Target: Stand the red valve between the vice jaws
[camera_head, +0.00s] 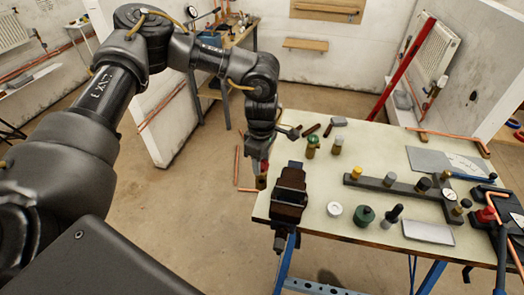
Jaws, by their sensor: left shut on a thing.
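My left gripper (263,157) points down at the left edge of the workbench. It is shut on the red valve (261,181), which hangs roughly upright below the fingers, a red part above a brass-brown body. The dark vice (289,194) is fixed at the bench's front left corner, just right of the valve. The valve is beside the vice, not between its jaws. The gap between the jaws is too small to make out. My right gripper is not in view.
Green-topped (312,146) and grey-topped (337,145) valves stand behind the vice. A white ring (334,209) and a dark green part (363,215) lie to its right. A dark manifold bar (400,187) with fittings crosses the pale workbench (385,155). A red pole (402,68) rises behind.

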